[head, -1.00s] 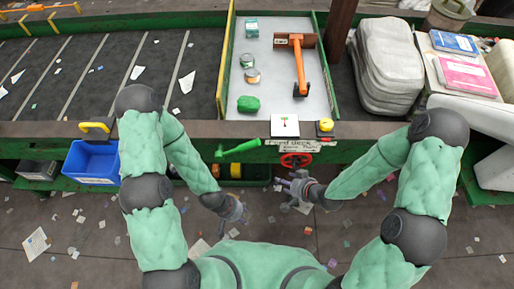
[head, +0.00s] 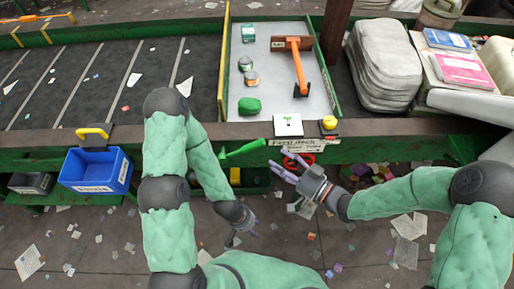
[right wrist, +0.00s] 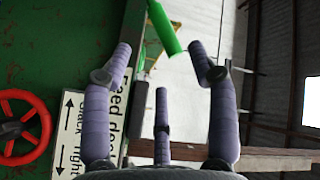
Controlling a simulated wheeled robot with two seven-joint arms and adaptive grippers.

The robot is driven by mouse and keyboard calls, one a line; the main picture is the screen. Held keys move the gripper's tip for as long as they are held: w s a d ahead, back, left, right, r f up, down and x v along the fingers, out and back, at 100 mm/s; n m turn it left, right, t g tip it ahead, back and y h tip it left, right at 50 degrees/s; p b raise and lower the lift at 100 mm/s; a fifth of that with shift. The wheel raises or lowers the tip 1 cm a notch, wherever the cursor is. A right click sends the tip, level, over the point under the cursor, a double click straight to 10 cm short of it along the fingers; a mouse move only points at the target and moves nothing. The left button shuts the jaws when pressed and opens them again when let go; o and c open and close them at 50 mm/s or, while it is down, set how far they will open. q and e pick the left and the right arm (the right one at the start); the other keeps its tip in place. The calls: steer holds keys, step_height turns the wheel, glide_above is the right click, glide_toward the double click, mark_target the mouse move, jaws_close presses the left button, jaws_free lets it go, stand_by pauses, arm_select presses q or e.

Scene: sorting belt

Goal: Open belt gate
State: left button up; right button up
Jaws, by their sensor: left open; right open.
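A green lever handle (head: 243,149) sticks out from the front of the deck, and its end also shows in the right wrist view (right wrist: 163,27). My right gripper (head: 280,160) is open just right of this handle and below the deck edge. In the right wrist view its fingers (right wrist: 160,58) are spread and empty, with the handle's end beyond the tips. I see no contact. A yellow-edged board (head: 223,75) stands between the dark belt (head: 110,80) and the grey deck (head: 290,85). I cannot tell which part is the gate. My left gripper (head: 235,238) is open, low over the floor.
A red handwheel (head: 297,160) sits under the deck edge, beside a "Feed deck" sign (right wrist: 72,135). The deck holds an orange-handled tool (head: 299,70), cans (head: 251,78) and a green lump (head: 249,105). A blue bin (head: 95,170) hangs at left. Littered floor lies below.

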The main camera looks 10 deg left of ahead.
mark_target(253, 146)
steer(key=b+x, duration=0.2)
steer(key=x, duration=0.8)
steer(key=shift+w+a, duration=0.15)
steer(key=shift+a, duration=0.2)
steer(key=shift+c, duration=0.3)
jaws_close()
